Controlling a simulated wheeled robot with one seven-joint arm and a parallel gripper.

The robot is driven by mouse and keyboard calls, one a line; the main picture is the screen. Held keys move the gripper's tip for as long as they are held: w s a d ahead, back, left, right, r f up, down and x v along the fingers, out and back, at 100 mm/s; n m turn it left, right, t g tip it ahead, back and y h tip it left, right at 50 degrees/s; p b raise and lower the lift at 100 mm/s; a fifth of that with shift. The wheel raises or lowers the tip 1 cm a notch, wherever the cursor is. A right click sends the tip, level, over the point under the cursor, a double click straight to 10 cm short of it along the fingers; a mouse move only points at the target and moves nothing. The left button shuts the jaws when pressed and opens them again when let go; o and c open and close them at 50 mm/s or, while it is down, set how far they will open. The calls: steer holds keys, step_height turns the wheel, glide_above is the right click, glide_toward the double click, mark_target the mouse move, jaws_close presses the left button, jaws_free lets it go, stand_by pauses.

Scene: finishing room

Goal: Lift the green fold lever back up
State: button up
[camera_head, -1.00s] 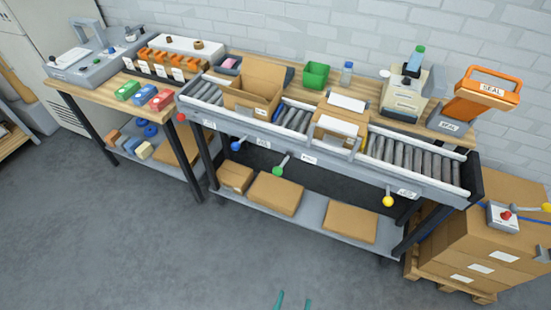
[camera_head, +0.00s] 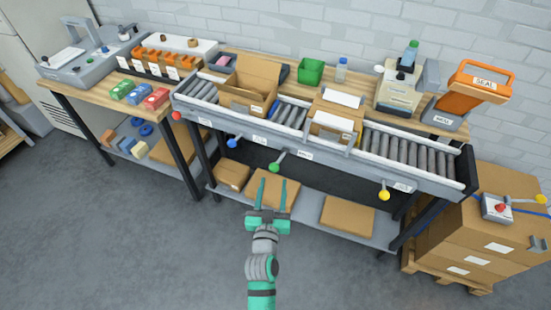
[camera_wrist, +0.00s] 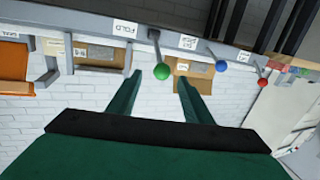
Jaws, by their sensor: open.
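The green fold lever has a round green knob (camera_head: 274,167) on a short grey rod. It hangs low on the front rail of the roller conveyor, knob down and to the left of its pivot. My gripper (camera_head: 273,183) is open and empty, its two teal fingers pointing up toward the rail, just below the knob in the head view. In the wrist view the green knob (camera_wrist: 191,71) shows near the fingertips, beside a tag reading FOLD (camera_wrist: 125,27) upside down. I see no contact; the depth gap is hard to tell.
A blue knob (camera_head: 232,143) and a red knob (camera_head: 177,116) are on the rail to the left, a yellow knob (camera_head: 384,195) to the right. Flat cartons lie on the lower shelf (camera_head: 304,222). An open box (camera_head: 249,86) stands on the rollers. The floor in front is clear.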

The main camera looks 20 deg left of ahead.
mark_target(280, 161)
steer(key=shift+w+a+r, duration=0.25)
steer(key=shift+w+a, duration=0.1)
steer(key=shift+w, duration=0.35)
steer(key=x, duration=0.8)
steer(key=shift+w+a, duration=0.1)
steer(key=shift+w, duration=0.5)
steer(key=shift+w+a, duration=0.3)
steer(key=shift+w, duration=0.1)
steer(key=shift+d, duration=0.1)
jaws_close()
